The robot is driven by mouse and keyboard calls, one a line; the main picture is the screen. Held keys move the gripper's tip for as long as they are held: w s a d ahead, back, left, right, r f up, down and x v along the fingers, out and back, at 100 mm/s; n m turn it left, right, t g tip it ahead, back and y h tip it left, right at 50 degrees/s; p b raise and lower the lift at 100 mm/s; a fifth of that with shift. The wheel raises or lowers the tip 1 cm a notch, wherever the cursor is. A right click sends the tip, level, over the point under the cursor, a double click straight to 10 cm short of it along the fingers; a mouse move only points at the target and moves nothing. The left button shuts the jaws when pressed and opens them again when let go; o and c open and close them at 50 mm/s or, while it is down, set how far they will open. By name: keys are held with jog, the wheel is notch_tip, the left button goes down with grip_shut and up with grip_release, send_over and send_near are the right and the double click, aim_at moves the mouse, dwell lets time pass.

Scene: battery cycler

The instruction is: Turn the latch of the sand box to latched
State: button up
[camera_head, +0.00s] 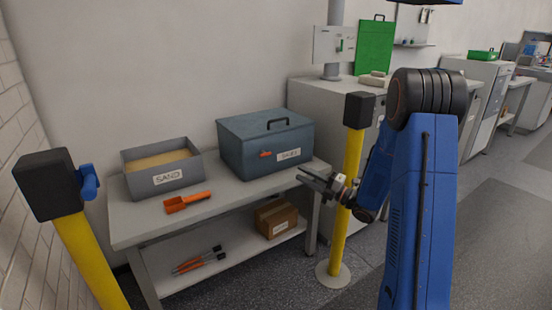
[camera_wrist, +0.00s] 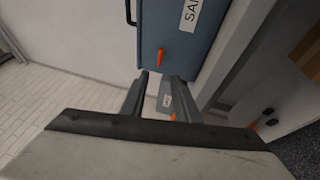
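The closed blue-grey sand box (camera_head: 240,158) stands on the bench, with a black handle on its lid and a white label on its front. Its small orange latch (camera_head: 265,154) lies roughly level on the front, left of the label. In the wrist view the latch (camera_wrist: 161,54) shows just beyond the fingertips, on the box front (camera_wrist: 170,25). My gripper (camera_head: 302,174) is to the right of the latch and in front of the box, apart from it. In the wrist view its two fingers (camera_wrist: 163,78) are spread with nothing between them.
An open grey bin (camera_head: 167,184) of sand labelled SAND stands left of the box. An orange scoop (camera_head: 188,201) lies at the bench front. A yellow post (camera_head: 347,190) stands beside my arm, another (camera_head: 88,262) at left. A cardboard box (camera_head: 276,218) is on the lower shelf.

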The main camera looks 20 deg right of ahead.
aim_at(264, 154)
jog(key=x, duration=1.6)
jog(key=shift+w+a, duration=0.25)
jog(key=shift+w, duration=0.05)
grip_shut()
